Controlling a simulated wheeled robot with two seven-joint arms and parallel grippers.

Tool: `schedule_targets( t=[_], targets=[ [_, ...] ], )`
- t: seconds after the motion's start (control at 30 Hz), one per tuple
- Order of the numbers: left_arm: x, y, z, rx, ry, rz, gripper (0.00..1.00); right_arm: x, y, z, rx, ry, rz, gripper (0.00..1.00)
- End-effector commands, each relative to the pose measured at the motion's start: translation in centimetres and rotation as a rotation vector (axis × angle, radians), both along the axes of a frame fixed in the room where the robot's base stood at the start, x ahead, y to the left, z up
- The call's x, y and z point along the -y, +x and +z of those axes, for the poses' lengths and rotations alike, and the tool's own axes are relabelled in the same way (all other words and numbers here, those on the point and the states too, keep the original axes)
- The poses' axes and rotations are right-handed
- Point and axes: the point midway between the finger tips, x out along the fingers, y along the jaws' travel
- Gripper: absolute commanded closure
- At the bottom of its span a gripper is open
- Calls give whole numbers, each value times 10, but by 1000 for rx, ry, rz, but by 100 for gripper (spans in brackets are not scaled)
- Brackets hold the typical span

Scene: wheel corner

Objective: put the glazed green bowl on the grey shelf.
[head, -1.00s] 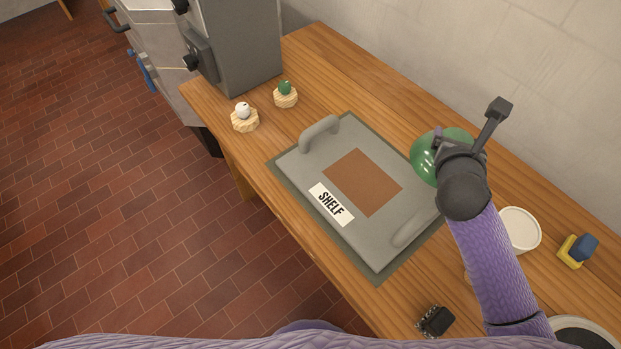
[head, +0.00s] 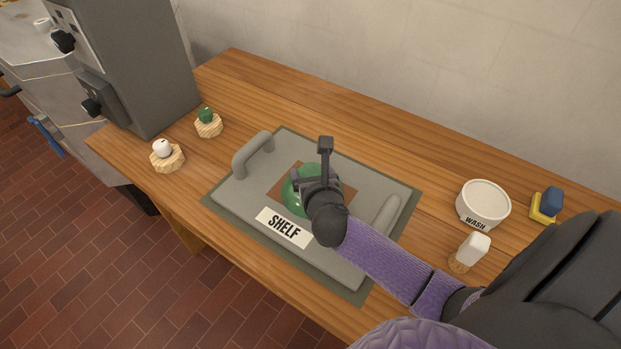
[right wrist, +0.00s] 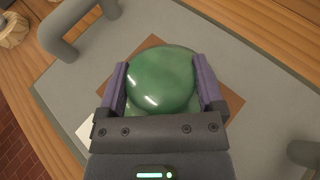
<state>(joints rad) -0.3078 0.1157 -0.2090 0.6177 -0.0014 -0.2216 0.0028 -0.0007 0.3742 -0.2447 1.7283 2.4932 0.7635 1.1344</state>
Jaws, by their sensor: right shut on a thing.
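The glazed green bowl (head: 297,196) is over the brown patch of the grey shelf (head: 238,191), which lies on the bench with a handle at each end and a SHELF label. In the right wrist view the bowl (right wrist: 162,82) sits between the two purple fingers, with the brown patch (right wrist: 235,100) around it. My right gripper (head: 312,182) is shut on the bowl. Whether the bowl touches the shelf or hangs just above it I cannot tell. The gripper and forearm hide part of the bowl. My left gripper is not in view.
A white WASH tub (head: 484,204), a yellow and blue block (head: 546,204) and a white-headed item (head: 472,250) stand at the right. Two wooden stands with a white knob (head: 162,148) and a green knob (head: 206,116) are at the left, near a grey machine (head: 135,65).

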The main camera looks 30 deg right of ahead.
Motion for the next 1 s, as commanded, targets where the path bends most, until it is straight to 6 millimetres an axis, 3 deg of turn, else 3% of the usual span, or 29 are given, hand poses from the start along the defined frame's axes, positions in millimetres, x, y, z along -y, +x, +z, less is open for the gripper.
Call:
schedule_targets(
  t=[0.23,0.27,0.3,0.67,1.0],
  targets=[
    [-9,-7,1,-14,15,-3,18,0,0,-1,0,0,0,92],
    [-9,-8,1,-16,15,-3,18,0,0,-1,0,0,0,10],
    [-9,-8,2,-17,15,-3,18,0,0,0,0,0,0,1],
    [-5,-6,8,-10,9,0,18,-4,-8,8,-1,1,2,0],
    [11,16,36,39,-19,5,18,-32,-77,40,-1,2,-1,0]
  ],
)
